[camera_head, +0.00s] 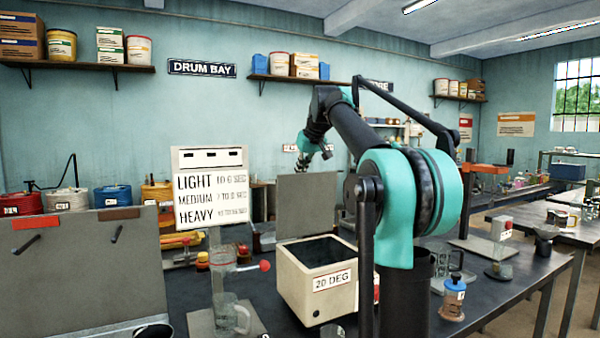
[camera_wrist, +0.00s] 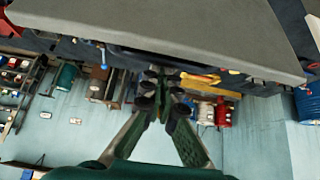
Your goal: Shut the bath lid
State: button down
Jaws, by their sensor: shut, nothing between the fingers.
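The bath is a cream box (camera_head: 308,295) labelled "20 DEG" on the dark bench, with its dark inside showing. Its grey lid (camera_head: 300,208) stands open and upright at the back edge of the box. My arm hides the right side of the bath.
A glass jug (camera_head: 231,315) and a stand with a red-knobbed valve (camera_head: 222,262) are left of the bath. A white timing sign (camera_head: 210,190) rises behind them. A brown-liquid bottle (camera_head: 453,298) and glassware stand to the right.

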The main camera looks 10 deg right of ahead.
jog(key=shift+s+d, duration=0.15)
jog(key=shift+s, duration=0.3)
jog(key=s+t, duration=0.1)
jog(key=s, duration=0.1)
jog(key=s+d+t, duration=0.1)
jog(key=s, duration=0.1)
jog(key=s+d+t+y, duration=0.1)
jog(key=s, duration=0.1)
jog(key=shift+s+f, duration=0.1)
jog(key=shift+f, duration=0.05)
jog(key=t+y, duration=0.3)
jog(key=t, duration=0.7)
send_near(309, 176)
jog(key=s+d+f, duration=0.3)
jog(key=s+f, duration=0.4)
jog(key=f, duration=0.2)
jog(key=shift+s+a+f, duration=0.1)
jog(key=shift+s+f, duration=0.1)
jog(key=shift+f, duration=0.7)
jog(key=shift+s+f, duration=0.2)
jog(key=shift+f, duration=0.7)
jog(key=shift+s+f, duration=0.3)
jog(key=shift+f, duration=0.15)
